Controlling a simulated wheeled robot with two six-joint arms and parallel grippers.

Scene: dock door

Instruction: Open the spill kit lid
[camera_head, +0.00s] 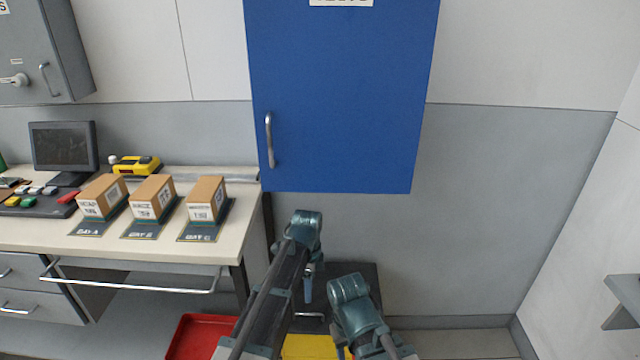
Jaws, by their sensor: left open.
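The spill kit appears to be the low box at the bottom centre, with a dark grey lid (362,280) and a yellow body (308,348). The lid looks shut, though my arms hide much of it. A thin silver handle (311,315) shows at the lid's front edge. My left gripper (308,292) points down over the lid, just above the handle in the picture. Its jaws are open and look empty; I cannot tell whether they touch anything. Part of my right arm shows at the bottom, right of the left one; its fingertips are not visible.
A red tray (190,338) lies left of the kit. A blue wall cabinet (345,100) hangs above. A workbench (145,246) with several boxes and a long front handle (130,287) stands left. A grey ledge (625,300) juts in at right. Floor right of the kit is clear.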

